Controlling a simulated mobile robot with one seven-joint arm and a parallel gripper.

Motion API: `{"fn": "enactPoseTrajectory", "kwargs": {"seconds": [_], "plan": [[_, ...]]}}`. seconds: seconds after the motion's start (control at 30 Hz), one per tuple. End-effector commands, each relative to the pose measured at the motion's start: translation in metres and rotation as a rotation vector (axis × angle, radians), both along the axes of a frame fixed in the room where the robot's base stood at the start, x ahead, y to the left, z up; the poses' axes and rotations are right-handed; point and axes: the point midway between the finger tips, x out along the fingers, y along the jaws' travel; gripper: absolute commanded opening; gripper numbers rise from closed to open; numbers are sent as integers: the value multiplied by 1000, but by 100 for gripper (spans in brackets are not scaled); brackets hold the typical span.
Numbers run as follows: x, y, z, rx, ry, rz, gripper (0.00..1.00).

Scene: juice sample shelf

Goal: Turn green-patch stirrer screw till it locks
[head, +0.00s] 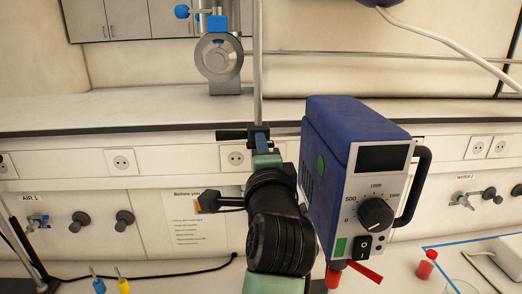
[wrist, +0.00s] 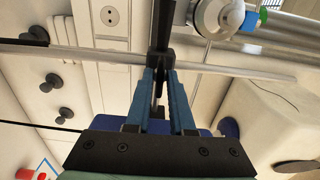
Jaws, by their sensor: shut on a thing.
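The stirrer (head: 345,165) is a blue box with a grey front, a dial and a round green patch (head: 320,165) on its left side. It stands just right of my arm. A black clamp (head: 259,131) sits on the upright metal rod (head: 257,60) behind it, with a black bar sticking out left. My gripper (head: 262,145) is at this clamp, its blue fingers shut on a dark, narrow screw. In the wrist view, the screw (wrist: 159,85) shows between the fingers of my gripper (wrist: 161,76). Its far end and thread are hidden, so I cannot tell how tight it is.
A bench ledge (head: 130,112) runs behind, with a round metal device (head: 219,58) on it. A red lever (head: 366,271) sticks out below the stirrer. A red-capped item (head: 427,265) stands at the right. The space left of my arm is mostly free.

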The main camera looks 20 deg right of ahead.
Motion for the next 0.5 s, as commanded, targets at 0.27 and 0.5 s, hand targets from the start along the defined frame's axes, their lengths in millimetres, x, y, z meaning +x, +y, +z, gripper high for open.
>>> {"fn": "enactPoseTrajectory", "kwargs": {"seconds": [0.27,0.5], "plan": [[0,1,-1,40,-9,1,0],[0,0,-1,41,-10,1,0]]}}
